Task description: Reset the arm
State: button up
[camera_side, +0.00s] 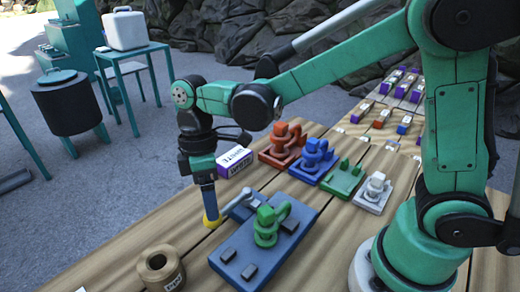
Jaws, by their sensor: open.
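My gripper (211,217) points straight down at the left end of my green arm, over the wooden table (160,240). Its lower end looks like a blue-grey column with a yellow tip, close to the left edge of a blue board (238,262). The jaws are open; their fingertips are too small to tell apart. I cannot tell whether the tip touches the table. The blue board carries a green reel-like part (267,226) and a grey lever (240,203).
Behind the board stand a purple-and-white box (234,161) and orange (282,146), blue (314,160), green (343,179) and white (374,192) fixtures. Small blocks line the back right. A side table (133,57) stands apart.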

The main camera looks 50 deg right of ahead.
jog(key=shift+w+d+r, duration=0.1)
jog(key=shift+r, duration=0.7)
jog(key=shift+d+r, duration=0.15)
jog(key=shift+d, duration=0.05)
jog(key=d+r+m+t, duration=0.1)
jog(key=d+m, duration=0.1)
jog(key=s+d+r+m+t, duration=0.1)
jog(key=d+m+t, duration=0.1)
jog(key=shift+s+r, duration=0.15)
jog(key=shift+s, duration=0.05)
jog(key=s+d+m+t+h, duration=0.1)
jog(key=s+d+m+t, duration=0.1)
jog(key=d+m+t, duration=0.4)
jog(key=shift+s+r+m, duration=0.4)
jog(key=shift+r+m, duration=0.05)
jog(key=shift+m, duration=0.25)
